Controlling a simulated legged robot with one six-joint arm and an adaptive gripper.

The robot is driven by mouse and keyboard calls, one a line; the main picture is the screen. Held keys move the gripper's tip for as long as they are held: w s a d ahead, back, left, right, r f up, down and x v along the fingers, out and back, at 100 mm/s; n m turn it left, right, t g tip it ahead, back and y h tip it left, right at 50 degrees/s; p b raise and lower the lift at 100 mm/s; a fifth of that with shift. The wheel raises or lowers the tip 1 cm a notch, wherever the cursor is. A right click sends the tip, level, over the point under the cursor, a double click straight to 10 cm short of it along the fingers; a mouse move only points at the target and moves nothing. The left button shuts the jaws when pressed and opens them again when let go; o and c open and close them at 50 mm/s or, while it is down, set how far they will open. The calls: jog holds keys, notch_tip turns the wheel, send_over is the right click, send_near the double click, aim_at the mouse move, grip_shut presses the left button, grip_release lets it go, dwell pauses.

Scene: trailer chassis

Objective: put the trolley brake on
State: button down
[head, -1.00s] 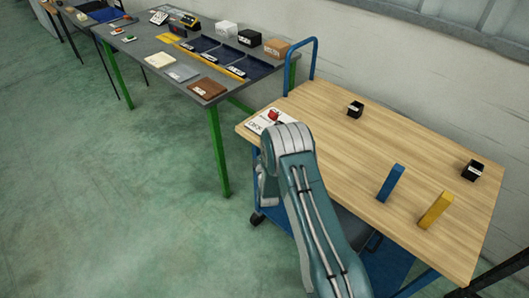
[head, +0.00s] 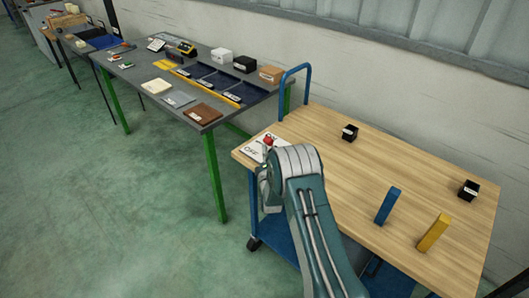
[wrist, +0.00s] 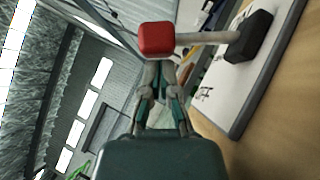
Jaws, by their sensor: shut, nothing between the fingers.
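The brake lever's red knob (head: 268,141) shows at the trolley's near left corner, above a white plate (head: 251,151) lettered ON and OFF. In the wrist view, the red knob (wrist: 156,39) sits on a grey rod (wrist: 205,38) that runs to a black base (wrist: 249,37) on the plate. My gripper (wrist: 161,68) is shut and empty, its fingertips right by the knob; I cannot tell whether they touch. In the head view my arm hides most of the gripper. Which mark the lever points to is unclear.
The wooden trolley top (head: 375,170) carries a blue block (head: 387,206), a yellow block (head: 433,232) and two small black boxes. A blue handle (head: 294,72) rises at its back left. A grey workbench (head: 150,78) with trays stands behind left. The green floor at left is clear.

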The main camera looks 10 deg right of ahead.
aim_at(272, 140)
jog(key=shift+w+d+r+m+g, duration=0.15)
jog(key=shift+d+r+m+g, duration=0.05)
jog(key=shift+r+m+g, duration=0.25)
jog(key=shift+w+d+r+m+g+h, duration=0.15)
jog(key=shift+d+r+m+g+h, duration=0.15)
jog(key=shift+m, duration=0.2)
jog(key=shift+w+d+r+m+g+h, duration=0.1)
jog(key=shift+w+r+m+g, duration=0.1)
jog(key=shift+m+g, duration=0.2)
jog(key=shift+w+d+r+m+g, duration=0.45)
jog(key=shift+d+r+m+g, duration=0.15)
jog(key=shift+d+m+g, duration=0.35)
jog(key=shift+w+d+r+m+g, duration=0.3)
jog(key=shift+w+d+m+g, duration=0.3)
jog(key=shift+m+g, duration=0.3)
jog(key=shift+w+d+m+g+y, duration=0.6)
jog(key=shift+d+m+g, duration=0.2)
jog(key=shift+m, duration=0.1)
jog(key=shift+w+d, duration=0.25)
jog(key=shift+d, duration=0.1)
